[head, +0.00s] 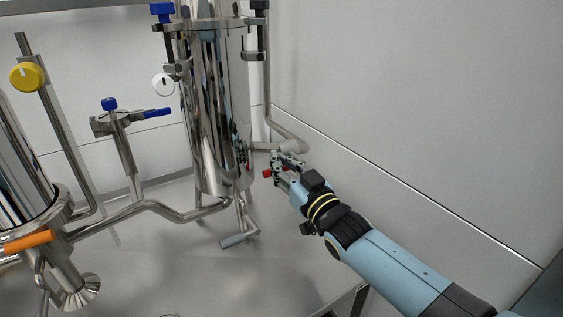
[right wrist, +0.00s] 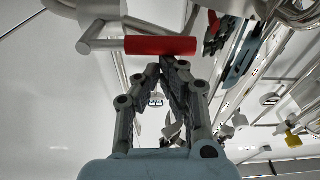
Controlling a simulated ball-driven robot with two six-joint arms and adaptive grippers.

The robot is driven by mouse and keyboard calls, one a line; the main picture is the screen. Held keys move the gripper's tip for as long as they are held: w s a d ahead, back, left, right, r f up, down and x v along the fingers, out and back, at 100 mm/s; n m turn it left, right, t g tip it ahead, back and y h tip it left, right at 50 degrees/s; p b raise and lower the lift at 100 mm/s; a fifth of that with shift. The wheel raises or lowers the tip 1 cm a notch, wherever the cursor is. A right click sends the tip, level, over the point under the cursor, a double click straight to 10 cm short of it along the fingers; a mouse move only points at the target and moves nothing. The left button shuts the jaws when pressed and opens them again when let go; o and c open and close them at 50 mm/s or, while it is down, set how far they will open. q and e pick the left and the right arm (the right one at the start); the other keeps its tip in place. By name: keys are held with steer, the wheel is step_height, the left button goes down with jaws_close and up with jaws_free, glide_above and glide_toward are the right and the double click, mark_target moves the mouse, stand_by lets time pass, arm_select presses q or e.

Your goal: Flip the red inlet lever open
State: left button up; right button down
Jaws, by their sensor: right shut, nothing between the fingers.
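The red inlet lever (head: 267,173) shows as a small red end by the lower right side of the tall steel tank (head: 208,110). In the right wrist view its red cylindrical handle (right wrist: 160,45) lies crosswise, joined to a grey metal arm at its left end. My right gripper (head: 279,163) is beside the lever, to the right of the tank. Its fingers (right wrist: 164,66) are closed together and empty, with the tips just below the handle in the wrist view. Whether they touch it I cannot tell. My left gripper is not in view.
A steel pipe (head: 292,147) runs behind my right gripper. A grey-handled lever (head: 238,240) hangs under the tank. On the left are a blue-handled valve (head: 155,112), a yellow knob (head: 27,77) and an orange handle (head: 27,242). The wall side at right is clear.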

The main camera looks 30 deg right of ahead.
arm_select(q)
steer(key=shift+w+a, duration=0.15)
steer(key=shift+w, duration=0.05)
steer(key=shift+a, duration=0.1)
arm_select(e)
step_height(320, 180, up, 5)
steer(key=p, duration=0.4)
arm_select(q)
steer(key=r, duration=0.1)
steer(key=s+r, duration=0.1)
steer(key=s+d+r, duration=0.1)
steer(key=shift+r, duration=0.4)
arm_select(e)
steer(key=s+f, duration=0.2)
steer(key=s, duration=0.7)
steer(key=shift+d+f, duration=0.25)
steer(key=shift+d, duration=0.1)
